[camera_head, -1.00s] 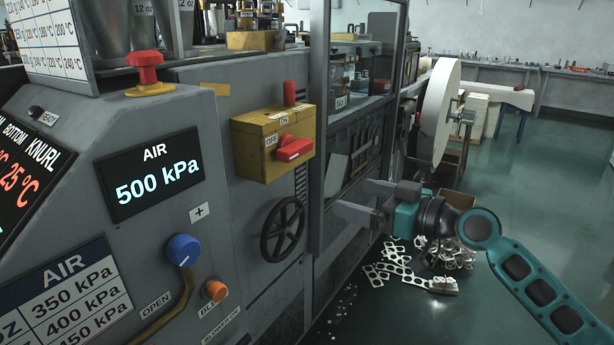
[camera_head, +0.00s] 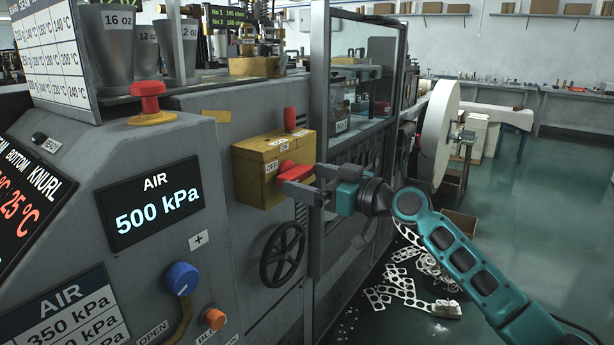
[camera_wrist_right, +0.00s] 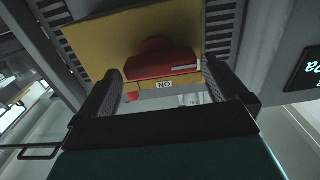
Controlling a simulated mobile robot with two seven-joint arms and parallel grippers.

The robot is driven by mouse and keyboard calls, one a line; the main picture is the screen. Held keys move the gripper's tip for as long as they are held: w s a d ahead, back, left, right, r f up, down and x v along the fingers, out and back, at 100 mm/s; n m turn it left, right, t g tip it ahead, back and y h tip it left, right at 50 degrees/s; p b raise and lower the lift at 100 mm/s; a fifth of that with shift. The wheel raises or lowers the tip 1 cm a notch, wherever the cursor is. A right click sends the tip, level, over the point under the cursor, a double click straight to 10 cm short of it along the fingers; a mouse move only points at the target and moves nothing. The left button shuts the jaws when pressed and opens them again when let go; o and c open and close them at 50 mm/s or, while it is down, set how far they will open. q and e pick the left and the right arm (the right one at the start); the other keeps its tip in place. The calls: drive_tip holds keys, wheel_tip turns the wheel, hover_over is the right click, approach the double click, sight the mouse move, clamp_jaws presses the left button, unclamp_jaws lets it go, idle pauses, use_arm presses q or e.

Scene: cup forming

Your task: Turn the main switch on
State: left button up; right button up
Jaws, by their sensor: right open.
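The main switch is a red handle (camera_head: 293,171) on the front of a yellow box (camera_head: 250,178) fixed to the grey machine. The box carries an OFF label at the left of the handle and an ON label above it. The handle lies roughly level. My right gripper (camera_head: 294,182) is open at the handle, its fingers partly covering it. In the right wrist view the handle (camera_wrist_right: 160,66) lies crosswise between the two fingertips (camera_wrist_right: 161,85), with an upside-down ON label below it. I cannot tell whether the fingers touch it. My left gripper is not in view.
A black handwheel (camera_head: 282,254) sits below the box, and a red post (camera_head: 290,119) stands on top. A blue knob (camera_head: 181,278), an orange button (camera_head: 214,319) and a red mushroom button (camera_head: 148,96) are on the panel at left. Floor at right is largely open.

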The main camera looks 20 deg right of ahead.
drive_tip(key=shift+w+a, duration=0.35)
drive_tip(key=shift+w, duration=0.15)
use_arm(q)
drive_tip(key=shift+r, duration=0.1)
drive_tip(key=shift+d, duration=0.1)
use_arm(e)
drive_tip(key=c, duration=0.7)
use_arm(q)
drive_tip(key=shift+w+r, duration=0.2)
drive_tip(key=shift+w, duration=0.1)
use_arm(e)
drive_tip(key=shift+c, duration=0.2)
